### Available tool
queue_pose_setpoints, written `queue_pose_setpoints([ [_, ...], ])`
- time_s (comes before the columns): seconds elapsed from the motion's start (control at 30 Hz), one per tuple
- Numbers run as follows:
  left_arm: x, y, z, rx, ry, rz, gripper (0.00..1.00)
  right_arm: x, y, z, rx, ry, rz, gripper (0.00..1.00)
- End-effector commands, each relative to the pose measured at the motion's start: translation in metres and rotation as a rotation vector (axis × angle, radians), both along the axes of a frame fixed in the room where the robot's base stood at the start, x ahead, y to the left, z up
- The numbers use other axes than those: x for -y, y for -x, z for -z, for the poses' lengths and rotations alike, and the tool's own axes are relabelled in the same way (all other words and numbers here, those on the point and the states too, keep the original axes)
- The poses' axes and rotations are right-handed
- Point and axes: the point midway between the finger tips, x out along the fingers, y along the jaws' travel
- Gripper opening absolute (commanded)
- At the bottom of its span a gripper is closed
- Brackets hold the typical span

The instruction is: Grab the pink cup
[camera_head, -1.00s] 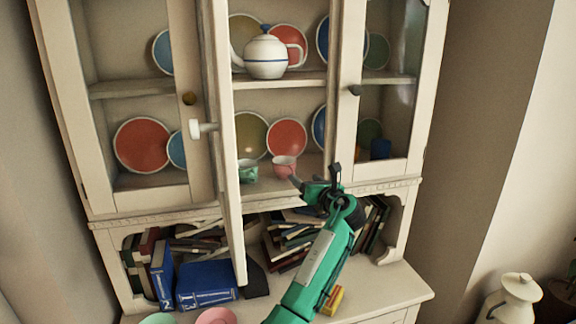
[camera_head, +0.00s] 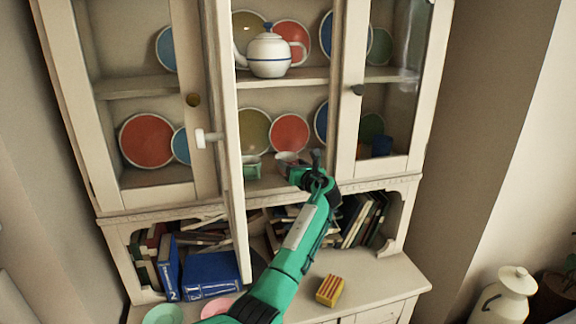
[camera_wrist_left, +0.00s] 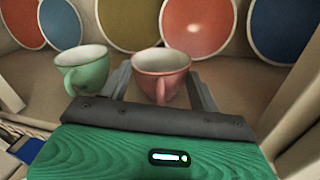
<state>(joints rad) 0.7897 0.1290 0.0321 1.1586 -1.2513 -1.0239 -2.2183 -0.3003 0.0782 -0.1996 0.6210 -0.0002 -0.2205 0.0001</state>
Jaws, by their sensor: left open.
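The pink cup (camera_wrist_left: 161,74) stands upright on the lower shelf of the open middle cabinet section, with its handle toward my wrist camera. In the head view the pink cup (camera_head: 287,158) is partly hidden behind my gripper. My left gripper (camera_head: 300,162) reaches in at the shelf's front. In the left wrist view the left gripper (camera_wrist_left: 160,90) is open, with one finger on each side of the pink cup. I cannot tell whether either finger touches it. My right gripper is not in view.
A green cup (camera_wrist_left: 84,68) stands just left of the pink cup, close to the left finger. Plates (camera_head: 289,133) lean behind. The open door (camera_head: 226,160) stands left of my arm. A teapot (camera_head: 268,55) sits on the shelf above.

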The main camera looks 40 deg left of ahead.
Motion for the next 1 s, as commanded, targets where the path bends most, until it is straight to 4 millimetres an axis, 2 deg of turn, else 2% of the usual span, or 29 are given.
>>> queue_pose_setpoints([
  [0.07, 0.000, 0.000, 0.000, 0.000, 0.000, 0.000, 0.62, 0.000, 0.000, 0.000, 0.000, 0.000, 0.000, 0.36],
  [0.4, 0.000, 0.000, 0.001, 0.000, 0.001, 0.000, 0.00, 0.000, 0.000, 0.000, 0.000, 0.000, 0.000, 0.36],
  [0.77, 0.001, 0.000, 0.000, 0.000, 0.001, 0.000, 0.00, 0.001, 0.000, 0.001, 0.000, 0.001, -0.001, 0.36],
  [1.0, 0.003, 0.003, -0.004, 0.002, 0.001, 0.000, 0.00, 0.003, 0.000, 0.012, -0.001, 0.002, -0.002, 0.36],
])
